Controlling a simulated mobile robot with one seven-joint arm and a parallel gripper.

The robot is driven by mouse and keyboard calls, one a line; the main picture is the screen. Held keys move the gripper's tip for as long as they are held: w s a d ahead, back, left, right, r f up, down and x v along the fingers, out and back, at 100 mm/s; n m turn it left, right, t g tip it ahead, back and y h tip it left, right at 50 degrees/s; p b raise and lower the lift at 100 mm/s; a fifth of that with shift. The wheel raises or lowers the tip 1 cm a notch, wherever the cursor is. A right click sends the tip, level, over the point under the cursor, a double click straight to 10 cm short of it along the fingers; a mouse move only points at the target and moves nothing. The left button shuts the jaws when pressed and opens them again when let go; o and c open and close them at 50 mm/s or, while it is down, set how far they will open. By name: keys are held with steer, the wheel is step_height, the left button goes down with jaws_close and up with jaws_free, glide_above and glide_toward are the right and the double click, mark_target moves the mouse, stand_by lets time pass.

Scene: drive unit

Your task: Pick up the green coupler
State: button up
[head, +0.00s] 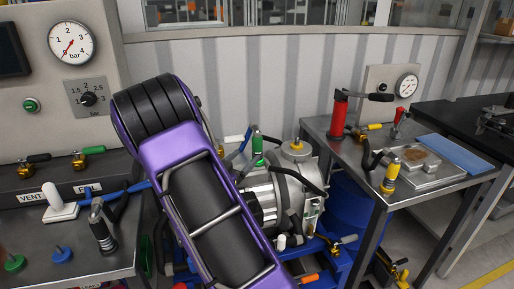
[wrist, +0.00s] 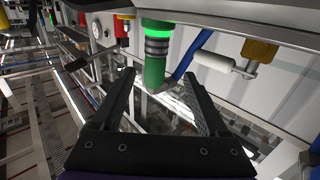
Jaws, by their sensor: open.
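The green coupler (head: 258,152) stands upright on top of the grey drive unit (head: 262,190), just right of my purple arm in the head view. In the wrist view the green coupler (wrist: 154,70) shows a green body, a dark ribbed band and a bright green ring. My gripper (wrist: 158,76) is open, with a dark finger on each side of the coupler's green end in the picture. No contact with either finger is visible, and I cannot tell the exact depth between them. My arm hides the gripper in the head view.
A black-banded coupler (head: 101,232) stands on the left bench. A yellow coupler (head: 389,178), a metal tray (head: 418,180), a red hand pump (head: 338,116) and a blue cloth (head: 454,155) are on the right table. Black hoses and a yellow cap (head: 296,146) crowd the drive unit.

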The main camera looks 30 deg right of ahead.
mark_target(255, 149)
steer(key=x, duration=0.2)
steer(key=shift+w+d, duration=0.15)
steer(key=shift+d, duration=0.15)
steer(key=shift+w+d, duration=0.15)
steer(key=shift+d, duration=0.4)
steer(key=x, duration=0.4)
steer(key=shift+d+r, duration=0.15)
jaws_close()
